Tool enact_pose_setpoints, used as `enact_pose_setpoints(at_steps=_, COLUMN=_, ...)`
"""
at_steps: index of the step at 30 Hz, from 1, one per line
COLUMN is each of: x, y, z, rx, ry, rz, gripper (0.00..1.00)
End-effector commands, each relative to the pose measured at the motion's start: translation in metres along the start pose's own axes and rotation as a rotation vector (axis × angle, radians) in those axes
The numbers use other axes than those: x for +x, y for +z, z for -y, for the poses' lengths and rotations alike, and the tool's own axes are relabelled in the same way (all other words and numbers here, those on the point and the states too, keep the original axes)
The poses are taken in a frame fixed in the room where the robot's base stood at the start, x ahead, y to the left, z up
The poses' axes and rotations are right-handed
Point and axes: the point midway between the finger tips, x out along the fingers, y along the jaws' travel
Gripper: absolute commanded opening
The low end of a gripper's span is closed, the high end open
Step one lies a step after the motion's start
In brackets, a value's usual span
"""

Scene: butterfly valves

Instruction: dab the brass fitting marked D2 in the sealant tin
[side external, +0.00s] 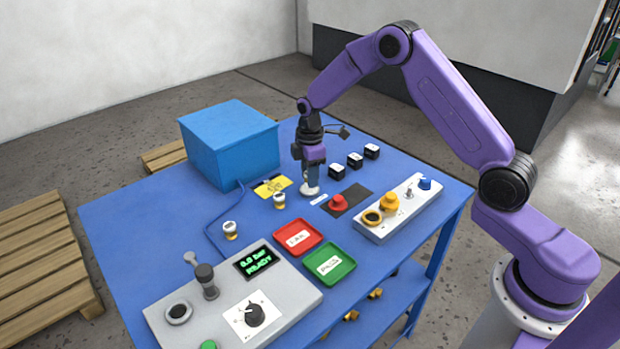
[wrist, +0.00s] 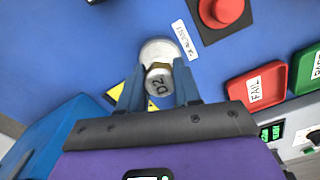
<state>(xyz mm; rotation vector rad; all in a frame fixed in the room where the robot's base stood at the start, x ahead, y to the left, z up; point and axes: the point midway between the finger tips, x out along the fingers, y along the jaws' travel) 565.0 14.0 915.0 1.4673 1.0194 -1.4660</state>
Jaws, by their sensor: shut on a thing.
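My gripper (side external: 312,186) is shut on the brass fitting marked D2 (wrist: 158,82). The D2 mark shows on its light top between the fingers, with a little brass below it. The round pale sealant tin (wrist: 157,48) is just beyond and beneath the fitting in the wrist view. In the side view the tin (side external: 309,192) shows at the fingertips. The fitting's lower end is hidden, so I cannot tell whether it touches the sealant. A white sealant label (wrist: 184,40) lies beside the tin.
Two more fittings (side external: 279,200) (side external: 230,230) stand to the left. A red button (side external: 338,201) on a dark plate is close on the right. A blue box (side external: 228,140), red FAIL tray (side external: 299,237), green PASS tray (side external: 329,264) and grey lever panel (side external: 170,330) surround the area.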

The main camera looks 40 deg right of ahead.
Motion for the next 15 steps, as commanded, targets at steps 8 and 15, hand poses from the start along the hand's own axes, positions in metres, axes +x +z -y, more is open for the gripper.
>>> enact_pose_setpoints(at_steps=8, x=-0.02, y=0.0, z=-0.001, rx=0.0, ry=0.002, rz=-0.001, gripper=0.08)
enact_pose_setpoints(at_steps=15, x=-0.037, y=0.0, z=-0.001, rx=0.0, ry=0.002, rz=-0.001, gripper=0.08)
